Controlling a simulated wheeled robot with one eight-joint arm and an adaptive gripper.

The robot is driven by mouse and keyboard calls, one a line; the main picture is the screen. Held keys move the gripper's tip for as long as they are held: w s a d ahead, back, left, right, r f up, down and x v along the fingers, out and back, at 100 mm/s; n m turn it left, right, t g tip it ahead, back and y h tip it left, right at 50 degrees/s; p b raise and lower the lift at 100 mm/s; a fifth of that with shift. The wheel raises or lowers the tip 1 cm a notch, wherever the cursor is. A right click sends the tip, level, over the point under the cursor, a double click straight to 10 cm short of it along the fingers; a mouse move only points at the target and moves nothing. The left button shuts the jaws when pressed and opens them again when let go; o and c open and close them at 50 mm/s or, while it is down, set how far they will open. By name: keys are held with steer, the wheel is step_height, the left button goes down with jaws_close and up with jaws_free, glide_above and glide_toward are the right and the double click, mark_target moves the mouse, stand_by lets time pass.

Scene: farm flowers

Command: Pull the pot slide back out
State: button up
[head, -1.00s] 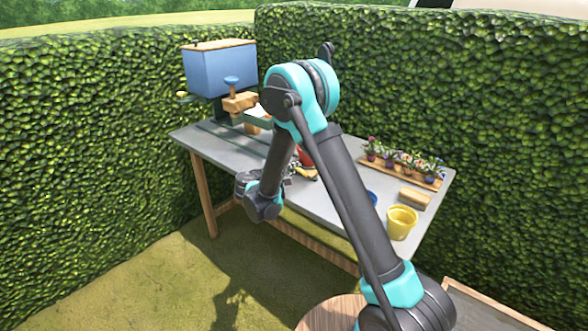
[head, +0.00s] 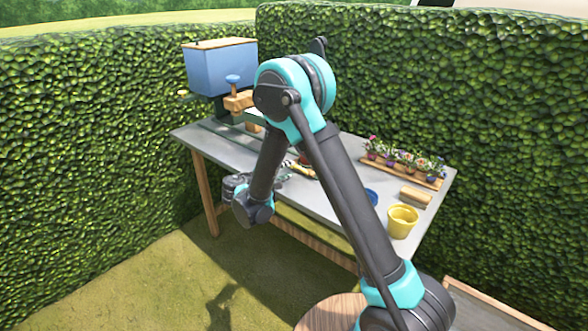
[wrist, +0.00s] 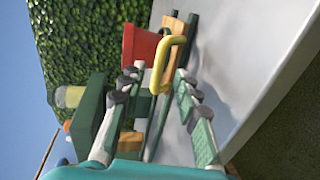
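The pot slide is a wooden board (wrist: 174,48) with a curved yellow handle (wrist: 163,60) on green rails, in the wrist view. A red pot (wrist: 142,45) stands on it. My gripper (wrist: 158,82) is open. Its two fingers point at the slide, and the handle shows between the fingertips. I see no finger closed on the handle. In the head view, my arm hides much of the slide, and only a little of the red pot (head: 305,160) shows beside it.
A blue hopper (head: 222,68) stands at the back left of the grey table (head: 335,195). Potted flowers (head: 405,160), a wooden block (head: 415,197) and a yellow pot (head: 402,221) are on the right. Hedges (head: 110,120) close off the back.

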steer(key=v, duration=0.6)
steer(key=shift+s, duration=0.25)
steer(key=shift+s+a, duration=0.1)
steer(key=shift+a, duration=0.15)
